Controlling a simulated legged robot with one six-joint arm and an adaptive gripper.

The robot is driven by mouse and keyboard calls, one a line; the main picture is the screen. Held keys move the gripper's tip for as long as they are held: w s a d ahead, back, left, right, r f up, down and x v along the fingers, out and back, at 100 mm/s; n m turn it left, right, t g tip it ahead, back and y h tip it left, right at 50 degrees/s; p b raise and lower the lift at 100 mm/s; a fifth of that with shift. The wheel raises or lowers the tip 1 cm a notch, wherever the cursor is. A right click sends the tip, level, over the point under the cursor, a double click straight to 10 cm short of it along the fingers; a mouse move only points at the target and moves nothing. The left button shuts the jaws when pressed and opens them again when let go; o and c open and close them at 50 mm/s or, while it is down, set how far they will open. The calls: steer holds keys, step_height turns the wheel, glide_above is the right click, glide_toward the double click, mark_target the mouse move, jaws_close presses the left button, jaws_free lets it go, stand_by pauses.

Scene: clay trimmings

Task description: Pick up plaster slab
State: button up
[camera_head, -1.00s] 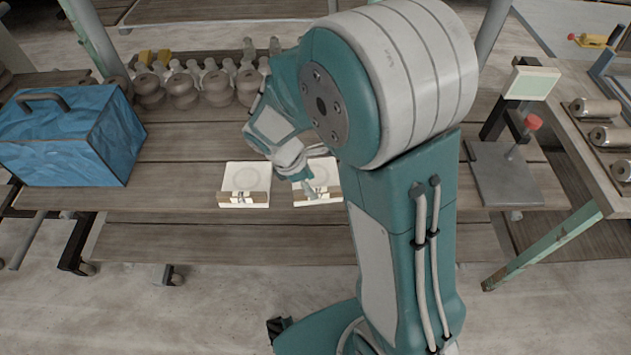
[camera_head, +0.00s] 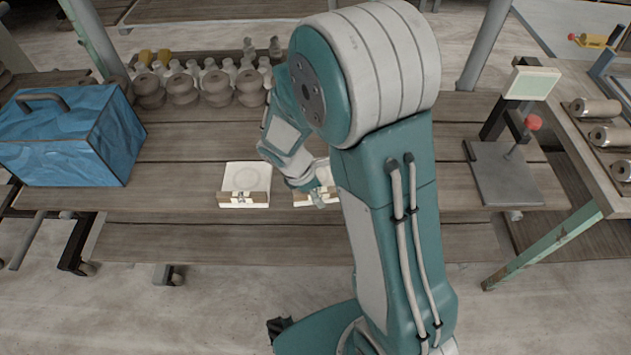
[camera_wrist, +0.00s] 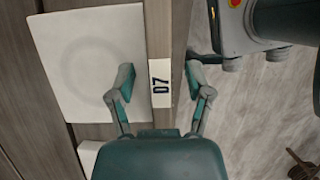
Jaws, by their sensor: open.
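Two pale plaster slabs with round shallow marks lie side by side on the wooden shelf. The left slab (camera_head: 245,177) is clear of my arm. The right plaster slab (camera_head: 325,171) is partly hidden by my wrist. My gripper (camera_head: 318,200) is over the right slab's front edge. In the wrist view, my gripper (camera_wrist: 159,78) is open, with a white tag (camera_wrist: 160,84) marked 07 between its fingers. One finger overlaps the slab (camera_wrist: 85,50); the other is beyond its front edge. I cannot tell whether either finger touches. A corner of the other slab shows at lower left.
A blue toolbox (camera_head: 60,145) stands at the left of the shelf. Rows of brown and white spools (camera_head: 182,88) stand behind the slabs. A grey stand with a red knob (camera_head: 533,122) is at right. The shelf (camera_head: 440,115) has free room between.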

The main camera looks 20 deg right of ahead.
jaws_close()
steer(key=shift+s, duration=0.15)
